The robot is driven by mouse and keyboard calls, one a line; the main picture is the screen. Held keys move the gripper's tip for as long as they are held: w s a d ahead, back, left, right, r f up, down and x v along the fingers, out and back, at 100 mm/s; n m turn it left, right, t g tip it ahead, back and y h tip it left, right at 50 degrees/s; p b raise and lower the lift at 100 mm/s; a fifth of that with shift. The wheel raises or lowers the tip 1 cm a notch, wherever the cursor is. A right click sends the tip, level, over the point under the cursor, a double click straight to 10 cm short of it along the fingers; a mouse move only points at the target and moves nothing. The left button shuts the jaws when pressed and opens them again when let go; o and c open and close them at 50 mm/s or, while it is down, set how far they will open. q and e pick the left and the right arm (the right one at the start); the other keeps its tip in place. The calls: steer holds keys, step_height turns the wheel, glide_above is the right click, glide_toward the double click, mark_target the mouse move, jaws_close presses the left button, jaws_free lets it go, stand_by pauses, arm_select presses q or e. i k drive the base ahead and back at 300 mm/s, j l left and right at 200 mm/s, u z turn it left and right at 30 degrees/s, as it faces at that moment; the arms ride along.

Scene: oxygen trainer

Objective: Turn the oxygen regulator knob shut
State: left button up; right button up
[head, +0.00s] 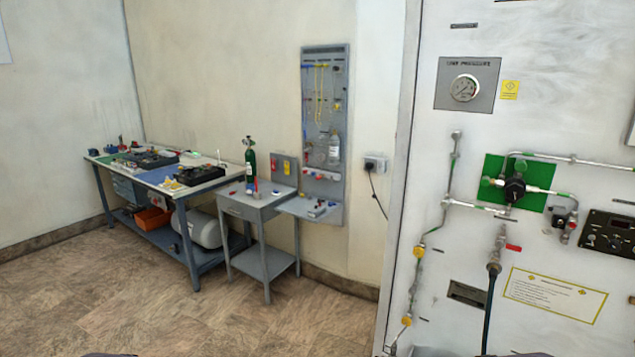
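A dark round knob (514,188), which looks like the oxygen regulator knob, sits on the pipework in front of a green plate (495,166) on the white panel at the right. Silver pipes with green bands run to it from the left and right. Its turn position is too small to read. A line pressure gauge (464,88) is mounted above and to the left; its reading is unclear. Neither gripper can be made out; only dark slivers show at the bottom edge.
A red-handled valve (513,247) and black hose (491,300) are below the knob. A black control panel (609,236) is to the right. A small grey table (258,207) and a workbench (130,177) stand along the left walls. The floor (150,310) in front is clear.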

mark_target(515, 192)
steer(key=z, duration=1.25)
